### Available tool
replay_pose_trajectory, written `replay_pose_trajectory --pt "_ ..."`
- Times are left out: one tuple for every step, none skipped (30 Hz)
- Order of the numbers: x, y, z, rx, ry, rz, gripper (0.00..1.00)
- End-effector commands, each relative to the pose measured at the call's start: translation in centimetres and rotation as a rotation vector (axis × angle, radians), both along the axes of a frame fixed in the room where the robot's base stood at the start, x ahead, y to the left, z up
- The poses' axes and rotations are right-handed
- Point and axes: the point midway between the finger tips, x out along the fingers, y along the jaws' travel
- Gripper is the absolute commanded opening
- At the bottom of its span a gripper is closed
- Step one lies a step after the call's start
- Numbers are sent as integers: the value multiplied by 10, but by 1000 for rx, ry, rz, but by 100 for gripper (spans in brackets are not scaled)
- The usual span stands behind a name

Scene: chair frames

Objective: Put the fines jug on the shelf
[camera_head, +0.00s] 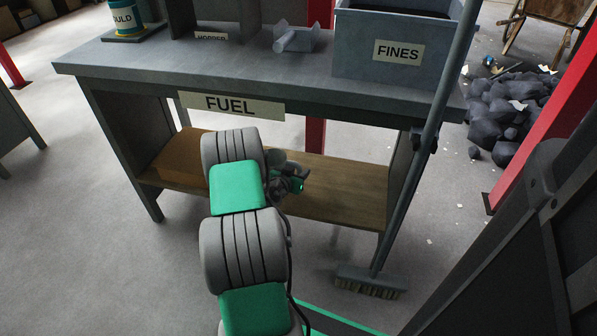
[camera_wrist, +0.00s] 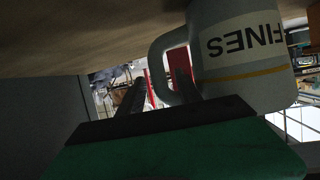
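The fines jug (camera_wrist: 243,70) is a pale grey jug with a FINES label and a yellow band. It fills the upper right of the upside-down wrist view, its handle (camera_wrist: 157,68) towards the left. Its base is cut off by the frame edge, so I cannot tell whether it touches the shelf. My gripper (camera_wrist: 160,75) has its fingers apart, one on each side of the handle, with a gap showing beside it. The wooden shelf (camera_head: 340,192) runs under the bench. In the head view my arm reaches over it and the jug is hidden.
The bench top (camera_head: 320,75) overhangs the shelf. On it stand a grey FINES bin (camera_head: 360,55), a small grey scoop (camera_head: 297,38) and a GOULD tin (camera_head: 125,20). A broom (camera_head: 408,165) leans against the bench's right side. Dark lumps (camera_head: 505,105) are heaped behind.

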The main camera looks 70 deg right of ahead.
Motion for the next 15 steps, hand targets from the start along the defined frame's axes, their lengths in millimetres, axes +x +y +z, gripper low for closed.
replay_pose_trajectory --pt "0 0 0 0 0 0 41" --pt "0 0 0 0 0 0 41" --pt "0 0 0 0 0 0 41" --pt "0 0 0 0 0 0 41" --pt "0 0 1 0 0 0 41" --pt "0 0 3 0 0 0 41" --pt "0 0 6 -1 0 0 41" --pt "1 2 7 0 1 1 41" --pt "1 8 9 0 2 3 41" --pt "2 13 12 0 1 4 41" --pt "2 19 15 1 2 4 41" --pt "3 28 19 0 1 5 41" --pt "3 35 22 0 2 5 41" --pt "4 43 25 1 3 7 41" --pt "3 53 30 1 3 6 41"
